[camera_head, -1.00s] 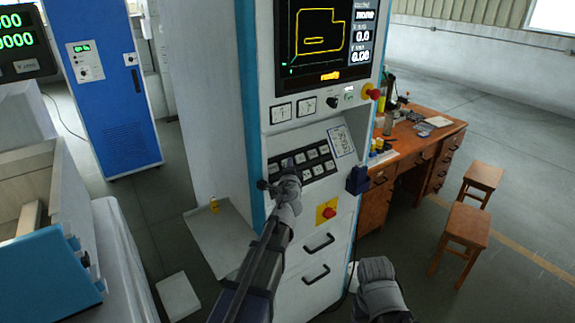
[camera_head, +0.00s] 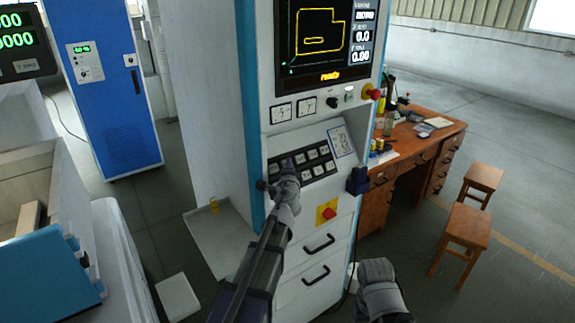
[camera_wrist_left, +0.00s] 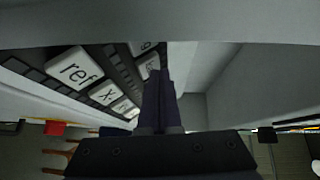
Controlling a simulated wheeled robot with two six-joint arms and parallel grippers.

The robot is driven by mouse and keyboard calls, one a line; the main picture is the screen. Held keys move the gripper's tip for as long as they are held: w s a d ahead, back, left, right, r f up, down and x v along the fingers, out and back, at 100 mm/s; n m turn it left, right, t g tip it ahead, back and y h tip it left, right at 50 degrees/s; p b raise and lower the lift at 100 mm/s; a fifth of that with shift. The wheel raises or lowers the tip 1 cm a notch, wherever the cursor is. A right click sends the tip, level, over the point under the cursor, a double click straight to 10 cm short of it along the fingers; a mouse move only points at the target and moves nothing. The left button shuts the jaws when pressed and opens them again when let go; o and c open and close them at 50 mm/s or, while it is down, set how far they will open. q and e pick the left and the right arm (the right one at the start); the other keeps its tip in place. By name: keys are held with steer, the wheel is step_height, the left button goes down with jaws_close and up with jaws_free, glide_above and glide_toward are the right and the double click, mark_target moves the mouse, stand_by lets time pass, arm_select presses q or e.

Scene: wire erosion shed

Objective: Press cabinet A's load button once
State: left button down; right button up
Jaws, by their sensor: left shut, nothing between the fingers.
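A tall white control cabinet (camera_head: 262,83) with a blue edge stands in the middle of the head view. Its sloped keypad (camera_head: 318,168) has light keys on a dark strip. In the left wrist view the keys are close, with a "ref" key (camera_wrist_left: 75,68) and an "x" key (camera_wrist_left: 104,93) legible. I cannot read a load label or a cabinet letter. My left gripper (camera_head: 287,164) is shut and empty at the keypad's left part, hiding some keys. Its fingers (camera_wrist_left: 158,88) also show in the left wrist view; I cannot tell whether they touch a key.
Below the keypad is a red button on a yellow plate (camera_head: 327,212); another red knob (camera_head: 373,94) is above. A dark blue holder (camera_head: 358,181) sits on the cabinet's right side. A wooden desk (camera_head: 425,140) and stools (camera_head: 466,228) stand right. A blue cabinet (camera_head: 118,110) stands left.

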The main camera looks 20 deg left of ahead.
arm_select(q)
steer(key=shift+a+f, duration=0.1)
stand_by(0.5)
steer(key=shift+s+d+r+p, duration=0.35)
steer(key=shift+d+r+p, duration=0.1)
steer(key=shift+d+r, duration=0.05)
steer(key=shift+r, duration=0.1)
steer(key=s+d+r+p, duration=0.2)
steer(key=d+p, duration=0.1)
steer(key=shift+s+d+r, duration=0.1)
steer(key=shift+s+r, duration=0.2)
steer(key=shift+r, duration=0.1)
stand_by(0.6)
